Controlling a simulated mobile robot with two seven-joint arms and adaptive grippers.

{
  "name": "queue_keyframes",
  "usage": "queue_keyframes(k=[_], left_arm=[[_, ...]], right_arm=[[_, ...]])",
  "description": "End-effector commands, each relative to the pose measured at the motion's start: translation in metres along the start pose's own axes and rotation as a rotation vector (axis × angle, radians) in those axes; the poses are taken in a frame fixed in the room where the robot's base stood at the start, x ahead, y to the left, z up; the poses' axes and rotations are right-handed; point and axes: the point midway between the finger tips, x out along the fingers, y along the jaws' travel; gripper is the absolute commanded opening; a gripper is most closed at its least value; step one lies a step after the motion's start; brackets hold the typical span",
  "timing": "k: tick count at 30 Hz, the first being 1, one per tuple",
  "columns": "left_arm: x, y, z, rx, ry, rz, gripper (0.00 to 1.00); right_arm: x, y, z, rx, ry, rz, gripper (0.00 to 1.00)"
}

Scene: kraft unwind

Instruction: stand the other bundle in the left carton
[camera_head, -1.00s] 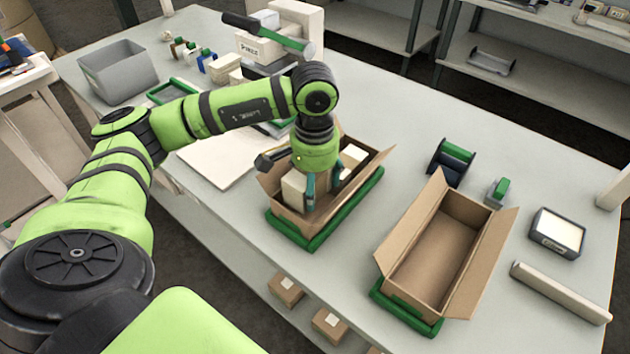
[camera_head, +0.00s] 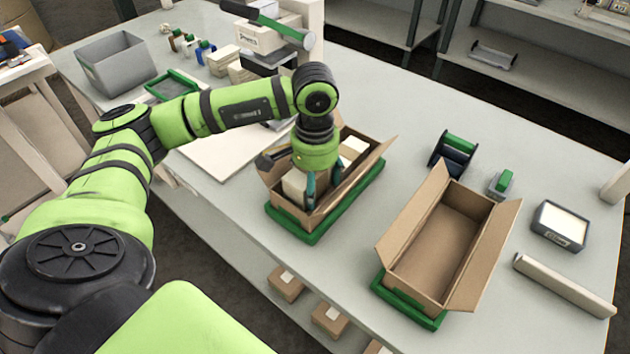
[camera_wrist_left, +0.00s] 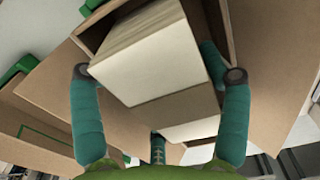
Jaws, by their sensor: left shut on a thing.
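The left carton (camera_head: 362,174), open and brown, stands in a green tray (camera_head: 300,233) at the middle of the table. My left gripper (camera_head: 322,190) reaches down into this carton, shut on a pale bundle (camera_head: 297,186). In the left wrist view the two teal fingers (camera_wrist_left: 158,75) flank the bundle (camera_wrist_left: 150,65), whose layered side shows. Another pale block (camera_head: 353,148) shows at the carton's far end. The gripper hides part of the inside, so I cannot tell whether the held bundle touches the floor. My right gripper is out of view.
A second open carton (camera_head: 440,245), which looks empty, stands in a green tray (camera_head: 408,305) to the right. A dark tape dispenser (camera_head: 452,155), a label box (camera_head: 558,226) and a long pale bar (camera_head: 563,285) lie beyond it. A grey bin (camera_head: 116,64) stands far left.

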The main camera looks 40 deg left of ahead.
Motion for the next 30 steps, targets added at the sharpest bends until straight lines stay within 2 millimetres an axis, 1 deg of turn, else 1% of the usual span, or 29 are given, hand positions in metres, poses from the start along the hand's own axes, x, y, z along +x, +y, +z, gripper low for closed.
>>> queue_keyframes(k=[1,2,3,13,17,19,20,21,24,30], left_arm=[[-0.001,0.0,0.0,0.0,0.001,0.0,0.84],[-0.001,0.0,0.0,0.0,0.001,0.0,0.96],[-0.001,0.0,0.0,0.0,0.001,0.0,1.0],[-0.003,0.0,0.0,-0.001,0.001,-0.001,1.0],[-0.013,0.0,0.0,-0.001,0.001,-0.001,1.0],[-0.022,0.0,0.0,-0.001,0.001,-0.001,1.0],[-0.022,0.0,-0.002,-0.001,0.007,0.0,1.0],[-0.03,0.0,-0.002,-0.001,0.009,0.0,1.0],[-0.055,0.0,-0.002,0.0,0.01,-0.001,1.0],[-0.101,0.0,-0.002,0.0,0.007,0.0,1.0]], right_arm=[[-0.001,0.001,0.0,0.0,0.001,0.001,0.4],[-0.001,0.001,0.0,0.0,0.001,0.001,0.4],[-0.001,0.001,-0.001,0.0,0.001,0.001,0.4],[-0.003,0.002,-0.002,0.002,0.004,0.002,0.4],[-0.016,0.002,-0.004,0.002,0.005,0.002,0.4],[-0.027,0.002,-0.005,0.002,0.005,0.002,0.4],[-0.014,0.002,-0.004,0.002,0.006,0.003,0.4],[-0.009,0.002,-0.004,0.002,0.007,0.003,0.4],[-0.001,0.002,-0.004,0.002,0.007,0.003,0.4],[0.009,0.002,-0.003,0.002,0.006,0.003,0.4]])
